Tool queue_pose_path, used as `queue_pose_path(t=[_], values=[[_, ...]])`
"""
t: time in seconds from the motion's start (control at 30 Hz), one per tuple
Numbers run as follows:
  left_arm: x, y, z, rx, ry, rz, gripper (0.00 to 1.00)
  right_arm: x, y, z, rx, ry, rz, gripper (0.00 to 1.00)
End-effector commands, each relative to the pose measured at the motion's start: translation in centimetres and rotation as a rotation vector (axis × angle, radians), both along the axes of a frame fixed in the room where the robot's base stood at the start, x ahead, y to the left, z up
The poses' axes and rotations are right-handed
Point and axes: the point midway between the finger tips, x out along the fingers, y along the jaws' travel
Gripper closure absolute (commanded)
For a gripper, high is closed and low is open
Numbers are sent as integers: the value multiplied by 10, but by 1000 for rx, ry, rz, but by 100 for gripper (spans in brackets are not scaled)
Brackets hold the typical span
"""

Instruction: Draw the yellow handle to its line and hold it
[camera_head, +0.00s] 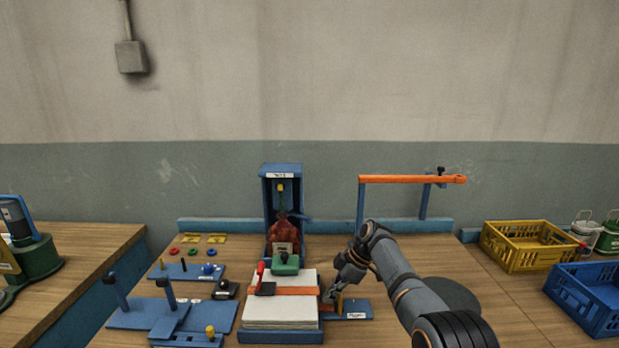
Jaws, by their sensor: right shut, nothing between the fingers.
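A small upright yellow piece (339,304), which looks like the yellow handle, stands on a blue plate (362,306) with a white label, right of a stack of pale sheets. No line for the handle can be made out. Another yellow piece (281,188) hangs in a blue upright housing (268,200), above a reddish-brown sack (284,232). My left gripper is out of view.
Blue fixtures with pegs and a yellow knob (210,332) lie left. An orange bar (410,179) stands behind my right arm. Yellow (520,258) and blue (585,305) crates are right.

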Motion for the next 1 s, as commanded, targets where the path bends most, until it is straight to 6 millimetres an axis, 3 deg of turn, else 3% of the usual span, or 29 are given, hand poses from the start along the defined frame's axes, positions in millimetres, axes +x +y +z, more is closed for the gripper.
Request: queue_pose_path(t=[1.0], values=[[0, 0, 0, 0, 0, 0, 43, 0, -9, -1, 0, 1, 0, 100]])
